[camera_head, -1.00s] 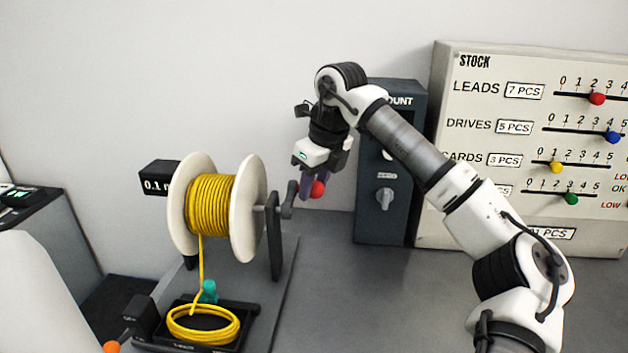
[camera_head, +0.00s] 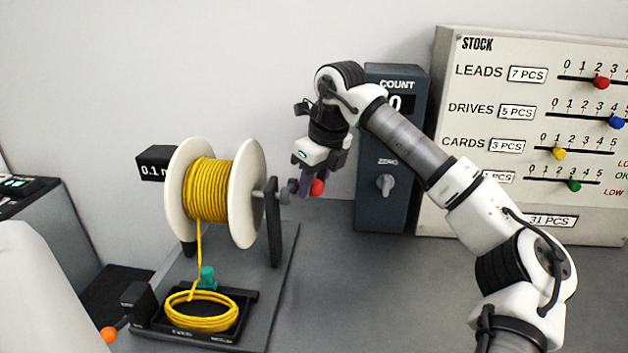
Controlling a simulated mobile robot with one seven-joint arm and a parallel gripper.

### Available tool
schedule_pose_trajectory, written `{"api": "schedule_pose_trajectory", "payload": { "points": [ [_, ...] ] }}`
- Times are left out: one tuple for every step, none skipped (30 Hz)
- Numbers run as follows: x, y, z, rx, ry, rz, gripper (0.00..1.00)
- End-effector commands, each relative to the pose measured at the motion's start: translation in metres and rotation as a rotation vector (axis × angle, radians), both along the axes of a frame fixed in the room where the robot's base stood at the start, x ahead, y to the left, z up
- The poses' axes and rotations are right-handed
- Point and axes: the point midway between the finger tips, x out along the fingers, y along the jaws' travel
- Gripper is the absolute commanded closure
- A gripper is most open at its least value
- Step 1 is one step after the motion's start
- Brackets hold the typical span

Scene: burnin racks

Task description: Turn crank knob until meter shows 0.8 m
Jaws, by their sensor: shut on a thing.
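The red crank knob (camera_head: 317,187) is at the right end of the reel's crank (camera_head: 287,191). My gripper (camera_head: 311,185) is shut on the knob, reaching down from above. The reel (camera_head: 246,195) has white flanges and is wound with yellow cable (camera_head: 206,190). The cable runs down into a coil (camera_head: 203,311) in a black tray (camera_head: 248,310). The black meter (camera_head: 152,164), left of the reel, reads 0.1 m, its right edge partly hidden by the flange.
A dark COUNT box (camera_head: 393,215) with a ZERO knob (camera_head: 385,184) stands behind my arm. The STOCK board (camera_head: 520,60) with coloured sliders is at the right. A lever with an orange ball (camera_head: 109,335) is beside the tray. The table front is clear.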

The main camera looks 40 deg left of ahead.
Motion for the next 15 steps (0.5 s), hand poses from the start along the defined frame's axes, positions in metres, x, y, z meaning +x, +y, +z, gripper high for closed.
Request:
{"api": "schedule_pose_trajectory", "payload": {
  "points": [
    [0.000, 0.000, 0.000, 0.000, 0.001, -0.002, 0.88],
    [0.000, 0.000, -0.001, 0.000, 0.001, -0.002, 0.88],
    [-0.001, -0.001, -0.002, 0.000, 0.001, -0.002, 0.88],
    [-0.001, -0.001, -0.003, 0.000, 0.001, -0.002, 0.88],
    [-0.001, -0.001, -0.005, 0.000, 0.001, -0.002, 0.88],
    [-0.002, -0.002, -0.007, 0.000, 0.001, -0.002, 0.88],
    [-0.003, -0.002, -0.009, 0.000, 0.000, -0.002, 0.88],
    [-0.004, -0.002, -0.011, 0.000, 0.000, -0.002, 0.88],
    [-0.005, -0.003, -0.014, 0.000, 0.000, -0.002, 0.88],
    [-0.006, -0.004, -0.016, 0.000, 0.000, -0.002, 0.88],
    [-0.006, -0.004, -0.018, 0.000, 0.000, -0.002, 0.88],
    [-0.007, -0.005, -0.020, 0.000, 0.001, -0.002, 0.88],
    [-0.008, -0.005, -0.022, 0.000, 0.001, -0.002, 0.88],
    [-0.009, -0.006, -0.023, 0.001, 0.000, -0.001, 0.88],
    [-0.010, -0.006, -0.024, 0.001, 0.000, -0.001, 0.88]
  ]
}}
